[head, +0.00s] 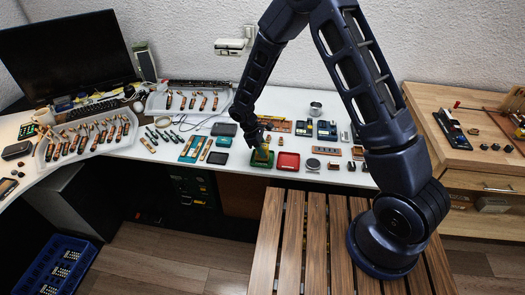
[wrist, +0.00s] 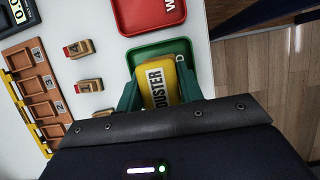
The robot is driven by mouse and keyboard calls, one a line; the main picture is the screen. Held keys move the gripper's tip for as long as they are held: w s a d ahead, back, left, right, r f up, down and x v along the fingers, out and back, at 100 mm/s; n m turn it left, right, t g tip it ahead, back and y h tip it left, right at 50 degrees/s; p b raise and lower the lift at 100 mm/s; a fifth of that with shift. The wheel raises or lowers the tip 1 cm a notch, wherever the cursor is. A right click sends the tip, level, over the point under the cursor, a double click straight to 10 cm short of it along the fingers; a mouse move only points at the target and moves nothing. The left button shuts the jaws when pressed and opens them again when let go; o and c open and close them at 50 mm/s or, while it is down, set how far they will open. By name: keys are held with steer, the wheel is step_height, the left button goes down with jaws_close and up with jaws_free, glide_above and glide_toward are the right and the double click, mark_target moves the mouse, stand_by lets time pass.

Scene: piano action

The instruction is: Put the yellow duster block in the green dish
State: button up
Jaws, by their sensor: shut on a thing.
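The yellow duster block (wrist: 158,80), marked "DUSTER", is between the green-tipped fingers of my gripper (wrist: 158,92) in the wrist view. My gripper is shut on it. The green dish (wrist: 158,49) lies behind the block in that view, partly hidden by the block and fingers. In the head view, my gripper (head: 262,149) points down with the block (head: 261,155) at the green dish (head: 254,164), near the table's front edge. I cannot tell whether the block touches the dish floor.
A red dish (head: 288,161) sits just right of the green one. Numbered wooden blocks (wrist: 78,49) and an orange rack (wrist: 42,95) lie nearby. A slatted wooden bench (head: 310,240) stands in front of the white table. The table's edge is close.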

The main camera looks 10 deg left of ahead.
steer(key=shift+f, duration=0.45)
steer(key=shift+f, duration=0.1)
steer(key=o, duration=1)
steer(key=v, duration=1.2)
